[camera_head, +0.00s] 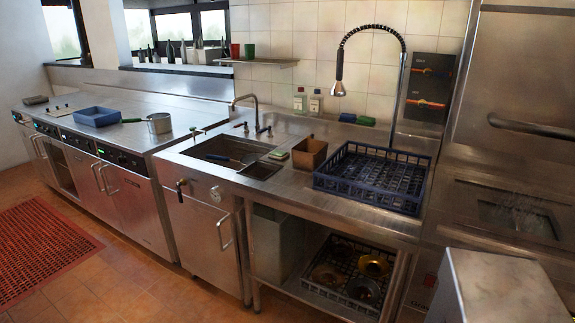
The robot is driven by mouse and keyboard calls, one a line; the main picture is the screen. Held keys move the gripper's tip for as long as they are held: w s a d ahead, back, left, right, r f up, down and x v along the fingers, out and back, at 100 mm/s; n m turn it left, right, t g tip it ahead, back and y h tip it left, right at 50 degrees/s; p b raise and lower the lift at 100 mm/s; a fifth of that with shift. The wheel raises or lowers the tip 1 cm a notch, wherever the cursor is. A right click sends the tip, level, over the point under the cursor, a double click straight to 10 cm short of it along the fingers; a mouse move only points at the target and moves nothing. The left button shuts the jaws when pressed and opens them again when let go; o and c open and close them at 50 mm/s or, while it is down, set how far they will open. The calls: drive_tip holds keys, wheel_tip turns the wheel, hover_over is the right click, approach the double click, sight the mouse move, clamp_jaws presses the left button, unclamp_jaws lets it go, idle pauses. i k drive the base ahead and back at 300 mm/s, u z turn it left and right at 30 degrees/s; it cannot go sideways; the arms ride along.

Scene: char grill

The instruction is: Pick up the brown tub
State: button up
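The brown tub (309,155) is a small, open, box-shaped container. It stands upright on the steel counter (290,178), between the sink on its left and a blue dish rack on its right. A green and yellow sponge (278,155) lies just left of it. My gripper is not in view, so I cannot see whether it is open or shut.
The blue dish rack (372,178) stands close to the tub's right. A tall spray hose (398,90) rises behind the rack. The counter in front of the tub is clear.

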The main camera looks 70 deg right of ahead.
sight(310, 155)
drive_tip(key=u, duration=0.75)
drive_tip(key=k, duration=1.65)
drive_tip(key=z, duration=0.65)
drive_tip(key=i, duration=0.25)
drive_tip(key=u, duration=0.05)
